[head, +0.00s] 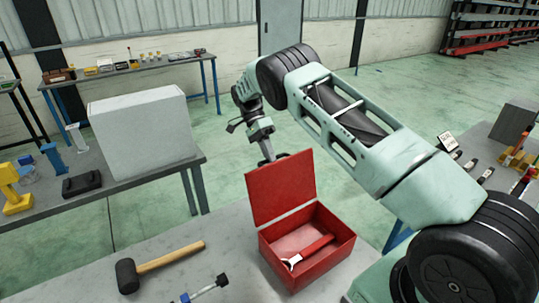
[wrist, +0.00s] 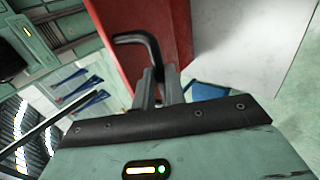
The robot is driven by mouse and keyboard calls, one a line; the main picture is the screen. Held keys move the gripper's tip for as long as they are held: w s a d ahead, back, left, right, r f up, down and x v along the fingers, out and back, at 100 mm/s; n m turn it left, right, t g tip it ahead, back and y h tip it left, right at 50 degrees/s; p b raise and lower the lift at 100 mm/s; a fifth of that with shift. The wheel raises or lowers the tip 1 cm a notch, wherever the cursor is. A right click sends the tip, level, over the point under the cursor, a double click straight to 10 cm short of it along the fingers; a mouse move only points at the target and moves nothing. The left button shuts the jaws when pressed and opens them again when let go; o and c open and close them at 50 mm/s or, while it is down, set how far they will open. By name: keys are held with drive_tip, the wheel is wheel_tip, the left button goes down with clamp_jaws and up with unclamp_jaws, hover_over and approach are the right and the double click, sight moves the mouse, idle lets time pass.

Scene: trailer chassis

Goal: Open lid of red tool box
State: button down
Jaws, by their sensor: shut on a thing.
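The red tool box (head: 328,264) sits on the grey table. Its red lid (head: 281,188) stands raised, nearly upright, at the back left of the box. A red-handled tool with a metal head (head: 310,249) lies inside. My gripper (head: 270,157) is behind the lid's upper edge. In the wrist view my gripper (wrist: 158,88) is shut on the black bent handle (wrist: 138,38) at the red lid (wrist: 112,25). The lid partly hides the fingertips in the head view.
A mallet (head: 165,263) with a wooden handle and another tool (head: 205,289) lie left of the box. A large pale case (head: 140,130) stands on the table at left. Green floor is clear beyond the box.

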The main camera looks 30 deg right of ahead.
drive_tip(key=shift+s+f, duration=0.2)
drive_tip(key=shift+f, duration=0.25)
drive_tip(key=c, duration=1.5)
unclamp_jaws()
drive_tip(key=shift+o, duration=0.2)
drive_tip(key=shift+r, duration=0.2)
drive_tip(key=shift+w, duration=0.1)
wheel_tip(320, 180, up, 10)
drive_tip(key=b, duration=0.4)
drive_tip(key=shift+b, duration=0.3)
